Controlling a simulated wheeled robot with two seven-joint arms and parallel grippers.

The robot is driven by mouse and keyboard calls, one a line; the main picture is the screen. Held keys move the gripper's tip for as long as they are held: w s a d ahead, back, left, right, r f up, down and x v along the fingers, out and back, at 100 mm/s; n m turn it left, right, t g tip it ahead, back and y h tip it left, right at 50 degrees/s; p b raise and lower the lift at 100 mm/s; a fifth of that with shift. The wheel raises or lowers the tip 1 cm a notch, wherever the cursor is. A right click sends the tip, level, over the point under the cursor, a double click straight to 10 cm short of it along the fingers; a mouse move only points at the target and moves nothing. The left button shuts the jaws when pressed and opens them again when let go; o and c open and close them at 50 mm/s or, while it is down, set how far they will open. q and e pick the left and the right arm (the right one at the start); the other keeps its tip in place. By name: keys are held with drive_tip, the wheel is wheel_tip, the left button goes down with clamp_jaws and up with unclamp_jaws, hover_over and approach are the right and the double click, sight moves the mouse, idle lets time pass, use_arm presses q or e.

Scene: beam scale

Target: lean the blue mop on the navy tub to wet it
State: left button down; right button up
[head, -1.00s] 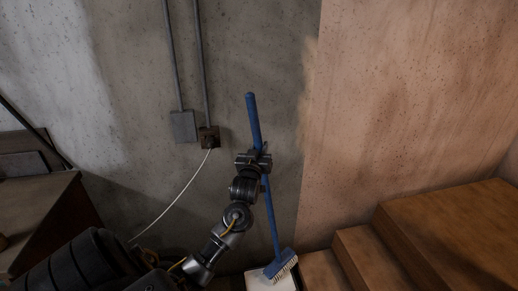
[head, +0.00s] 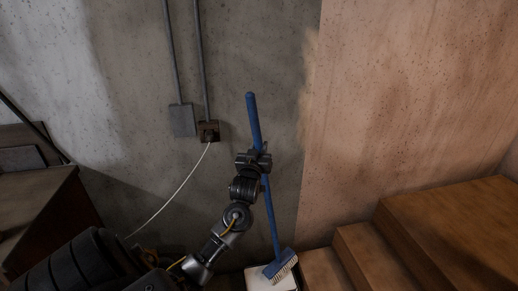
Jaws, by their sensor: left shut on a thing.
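The blue mop (head: 271,215) stands nearly upright, its long handle leaning slightly to the left at the top. Its brush-like head (head: 281,264) is at the bottom, over or on a pale, box-like thing (head: 262,281) at the lower edge of the view. I cannot tell whether the head touches it. My left gripper (head: 254,160) is shut on the upper part of the mop handle. No navy tub can be made out in this view. My right gripper is not in view.
Wooden steps (head: 440,225) rise at the lower right, close to the mop head. A grey concrete wall (head: 260,50) is behind the mop, with a socket box (head: 208,131) and a white cable (head: 170,195). A dark cabinet (head: 40,215) stands at the left.

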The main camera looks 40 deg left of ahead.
use_arm(q)
drive_tip(key=shift+f+b, duration=0.3)
drive_tip(key=shift+f, duration=0.15)
idle(1.0)
